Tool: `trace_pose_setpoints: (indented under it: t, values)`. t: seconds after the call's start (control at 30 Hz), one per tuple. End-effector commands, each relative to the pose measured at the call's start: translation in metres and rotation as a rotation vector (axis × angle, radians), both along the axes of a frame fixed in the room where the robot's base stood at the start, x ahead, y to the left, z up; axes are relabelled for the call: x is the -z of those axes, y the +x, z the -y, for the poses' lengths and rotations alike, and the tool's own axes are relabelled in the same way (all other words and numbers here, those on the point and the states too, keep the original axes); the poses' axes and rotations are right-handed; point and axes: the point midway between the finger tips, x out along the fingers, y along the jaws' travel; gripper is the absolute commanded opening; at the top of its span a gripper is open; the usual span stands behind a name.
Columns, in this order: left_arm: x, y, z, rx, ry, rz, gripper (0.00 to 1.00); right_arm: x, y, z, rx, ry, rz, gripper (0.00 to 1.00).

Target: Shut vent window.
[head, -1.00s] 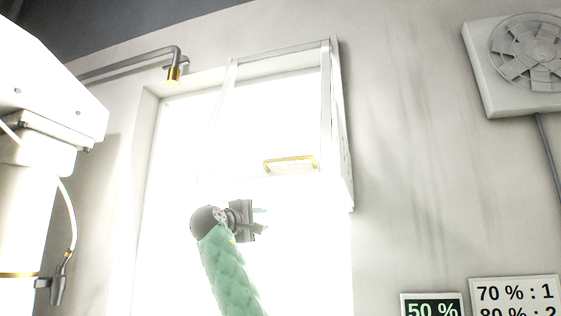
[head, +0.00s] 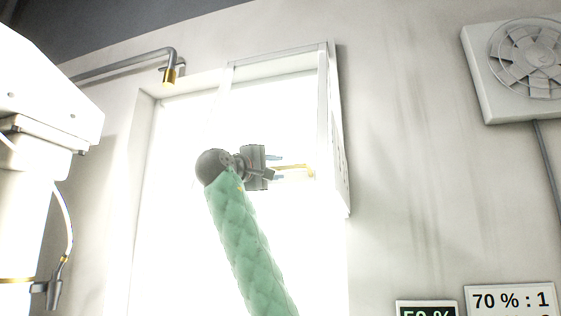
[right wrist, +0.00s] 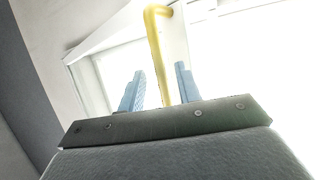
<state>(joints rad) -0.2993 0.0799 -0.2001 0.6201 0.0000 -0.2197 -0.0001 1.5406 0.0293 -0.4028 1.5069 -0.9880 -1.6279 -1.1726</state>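The vent window (head: 323,110) is a white-framed sash high in the bright window opening. Its frame stands out from the wall, and its right side shows as a slanted panel. A yellow bar handle (head: 308,171) sits low on the sash. It also shows in the right wrist view (right wrist: 156,45). My right gripper (head: 279,168) is at the handle's left end, fingers pointing right. In the right wrist view, its two blue fingers (right wrist: 159,90) stand open on either side of the handle, with gaps visible. Glare hides the sash's lower edge. My left gripper is out of view.
A pipe with a brass end (head: 168,75) juts from the wall at upper left. White equipment (head: 45,75) fills the left edge. A wall fan (head: 530,62) and signs (head: 510,300) are at right. The wall between window and fan is clear.

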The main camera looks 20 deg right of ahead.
Motion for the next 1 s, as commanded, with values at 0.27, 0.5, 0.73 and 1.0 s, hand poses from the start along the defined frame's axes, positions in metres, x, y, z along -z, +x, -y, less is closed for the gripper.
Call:
trace_pose_setpoints:
  t: [0.27,0.5,0.73,1.0]
  values:
    - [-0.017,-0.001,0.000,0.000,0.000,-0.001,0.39,-0.005,0.013,0.019,0.001,0.001,0.000,0.34]
    - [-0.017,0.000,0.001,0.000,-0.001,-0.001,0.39,-0.004,0.014,0.021,0.000,0.001,-0.001,0.34]
    - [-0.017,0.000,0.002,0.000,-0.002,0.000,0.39,-0.005,0.014,0.021,0.000,0.001,-0.001,0.12]
    - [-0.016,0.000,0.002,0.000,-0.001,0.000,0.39,-0.004,0.014,0.021,0.000,0.001,-0.001,0.00]
